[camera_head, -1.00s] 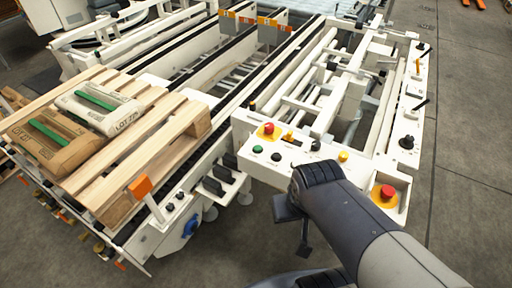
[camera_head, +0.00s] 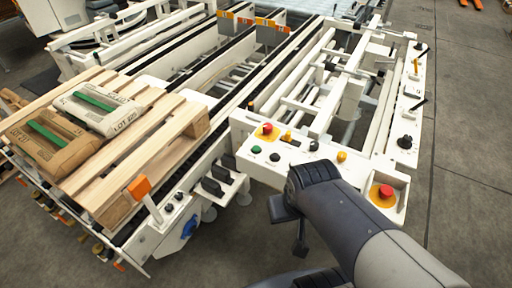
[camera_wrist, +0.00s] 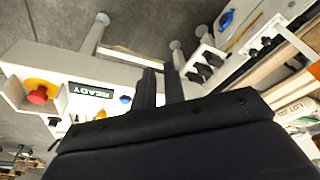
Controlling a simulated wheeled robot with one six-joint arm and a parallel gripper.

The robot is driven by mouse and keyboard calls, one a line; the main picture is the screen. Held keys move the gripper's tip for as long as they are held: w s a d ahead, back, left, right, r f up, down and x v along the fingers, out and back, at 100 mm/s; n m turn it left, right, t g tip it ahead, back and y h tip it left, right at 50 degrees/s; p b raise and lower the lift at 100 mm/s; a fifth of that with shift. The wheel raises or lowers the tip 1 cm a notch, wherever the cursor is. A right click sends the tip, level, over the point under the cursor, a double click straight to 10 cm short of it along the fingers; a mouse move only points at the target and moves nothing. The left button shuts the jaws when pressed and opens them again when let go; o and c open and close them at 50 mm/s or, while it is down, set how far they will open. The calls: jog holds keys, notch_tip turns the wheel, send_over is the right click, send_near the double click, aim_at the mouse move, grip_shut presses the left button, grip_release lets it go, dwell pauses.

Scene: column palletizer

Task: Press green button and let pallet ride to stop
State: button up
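The green button (camera_head: 256,149) is at the left end of the white control panel (camera_head: 289,158) in the head view. I cannot make it out in the wrist view. The wooden pallet (camera_head: 152,150) is on the conveyor at the left and carries a white bag (camera_head: 100,109) and a brown bag (camera_head: 48,142), each with a green stripe. My gripper (camera_head: 302,246) points down in front of the panel's near edge, apart from the button. In the wrist view its two dark fingers (camera_wrist: 160,78) are close together with a narrow gap and nothing between them.
Red stop buttons sit on yellow plates at the panel's left (camera_head: 267,129) and right (camera_head: 386,192). A black knob (camera_head: 314,146) and a yellow button (camera_head: 342,156) lie between. An orange-topped post (camera_head: 140,187) stands beside the pallet.

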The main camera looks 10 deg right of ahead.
grip_shut()
dwell(0.9)
